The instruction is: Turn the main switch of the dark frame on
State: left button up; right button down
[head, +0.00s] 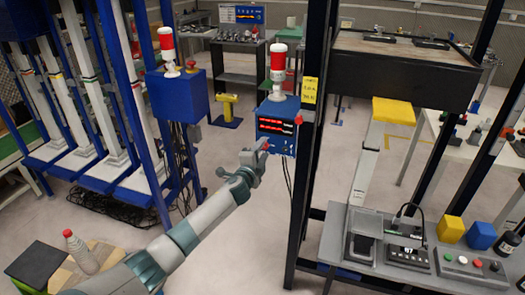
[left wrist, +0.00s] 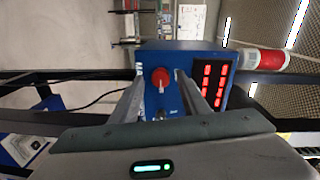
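The blue control box (head: 290,108) of the dark frame (head: 306,150) hangs on its left post, with red lit displays on its face. In the left wrist view the box (left wrist: 205,52) shows a round red switch knob (left wrist: 160,77) with a pale mark at its lower edge. My left gripper (head: 262,150) is at the lower left of the box. In the left wrist view its two fingers (left wrist: 162,92) stand apart, one on each side of the knob; contact is not visible. My right gripper is not in view.
A red-and-white beacon (head: 278,65) tops the box. A yellow label (head: 310,90) is on the post. Another blue box (head: 178,98) with a beacon stands on the blue frame at left. A grey bench (head: 340,245) with devices is at lower right. Open floor lies between the frames.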

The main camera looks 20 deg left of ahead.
pick_arm(q)
jog(key=shift+s+r, duration=0.1)
jog(key=shift+s, duration=0.05)
jog(key=shift+s, duration=0.55)
jog(key=s+b, duration=0.2)
jog(key=s, duration=1.4)
jog(key=shift+a+r+b, duration=0.3)
jog(key=shift+r, duration=0.15)
